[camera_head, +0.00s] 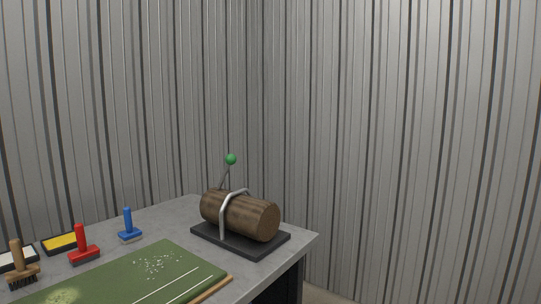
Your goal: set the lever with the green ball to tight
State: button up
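The lever's green ball (231,159) tops a thin grey rod (224,178) that rises behind the brown roll (240,214). The rod stands mostly upright, tilted a little to the right at its top. A pale metal strap (225,212) arches over the roll, which lies on a black base plate (270,246) at the table's right end. The lever's foot is hidden behind the roll, and I see no tight or loose markings. My gripper is not in view.
The grey table (180,214) carries a green turf mat (110,278) with white specks at the front. A blue-handled tool (128,226), a red-handled tool (82,246), a wooden-handled brush (19,266) and a yellow tray (61,243) stand left. Corrugated walls close in behind.

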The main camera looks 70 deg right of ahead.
aim_at(231, 159)
jog(key=z, duration=1.95)
jog(key=i+l, duration=0.25)
jog(key=i, duration=0.25)
jog(key=u, duration=0.05)
